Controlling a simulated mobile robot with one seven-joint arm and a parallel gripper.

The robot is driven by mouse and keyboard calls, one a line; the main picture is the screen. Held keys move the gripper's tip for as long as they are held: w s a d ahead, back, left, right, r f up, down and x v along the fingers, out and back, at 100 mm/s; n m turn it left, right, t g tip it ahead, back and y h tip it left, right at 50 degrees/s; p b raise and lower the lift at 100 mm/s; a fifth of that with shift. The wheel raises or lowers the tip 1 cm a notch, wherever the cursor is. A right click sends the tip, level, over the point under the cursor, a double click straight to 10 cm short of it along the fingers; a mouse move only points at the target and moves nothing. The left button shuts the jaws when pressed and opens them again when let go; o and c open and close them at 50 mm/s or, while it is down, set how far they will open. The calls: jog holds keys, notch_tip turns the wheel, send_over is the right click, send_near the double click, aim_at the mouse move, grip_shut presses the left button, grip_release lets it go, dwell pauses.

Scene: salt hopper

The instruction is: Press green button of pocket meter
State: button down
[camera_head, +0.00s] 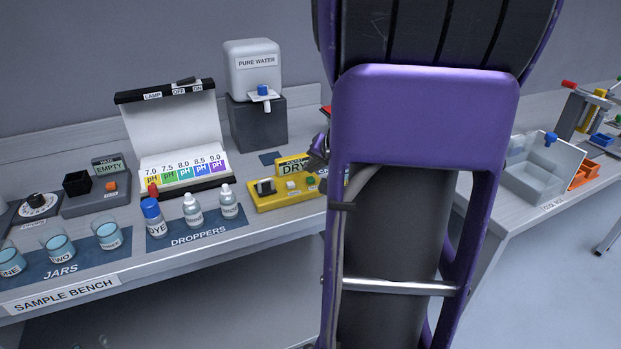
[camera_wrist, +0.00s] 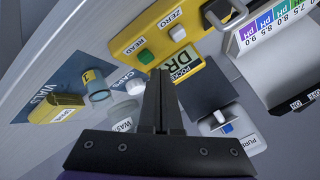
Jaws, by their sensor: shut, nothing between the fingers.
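The pocket meter is a yellow box on the sample bench, in the head view (camera_head: 262,203) and across the top of the wrist view (camera_wrist: 196,62). Its green button shows in the head view (camera_head: 310,181) and in the wrist view (camera_wrist: 146,56), beside the READ label. A white button (camera_wrist: 177,33) sits beside ZERO. Its display (camera_head: 292,167) reads DRY. My gripper (camera_wrist: 160,73) is shut and empty. In the wrist view its tips appear just below the green button, beside the display. Their height above the meter is unclear. In the head view my arm hides the fingertips.
Dropper bottles (camera_head: 229,201) and jars (camera_head: 108,235) stand left of the meter. The pH chart (camera_head: 178,140) and pure water dispenser (camera_head: 253,70) stand behind. In the wrist view, a vials mat (camera_wrist: 46,72) and small bottles (camera_wrist: 98,88) lie left of my fingers.

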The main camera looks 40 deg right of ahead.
jog(key=shift+f, duration=0.4)
jog(key=shift+f, duration=0.5)
dwell(0.8)
jog(key=shift+r, duration=0.1)
jog(key=shift+r+p, duration=0.35)
jog(key=shift+r, duration=0.5)
notch_tip(320, 180, up, 5)
jog(key=p, duration=0.3)
jog(key=shift+w+r+p, duration=0.1)
jog(key=shift+p, duration=0.2)
dwell(0.5)
